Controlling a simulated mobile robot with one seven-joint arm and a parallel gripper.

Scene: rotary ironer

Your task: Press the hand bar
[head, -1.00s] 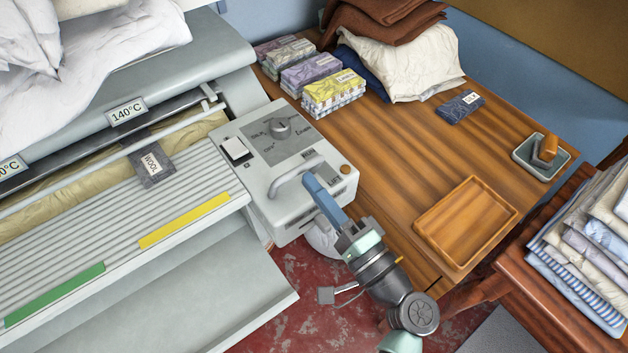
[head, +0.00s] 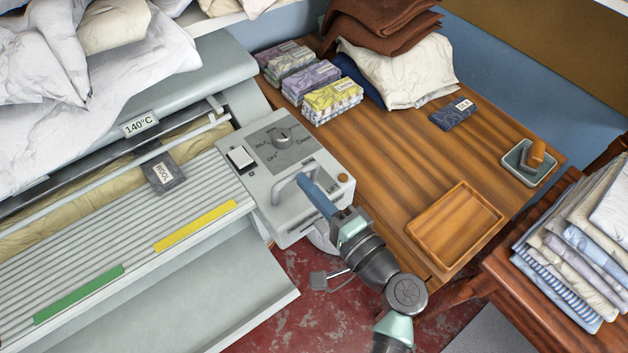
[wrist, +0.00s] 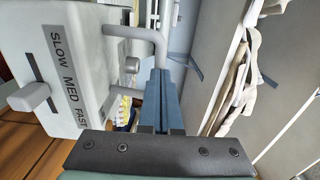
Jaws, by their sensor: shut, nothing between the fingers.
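The fingers hide part of the bar's right end.
A dial (head: 281,136) and a white switch (head: 240,157) sit on the box. A long pale guard rail (head: 130,166) runs along the ironer roll. A speed slider (wrist: 32,97) shows in the wrist view. A wooden tray (head: 455,226) lies on the table at right.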

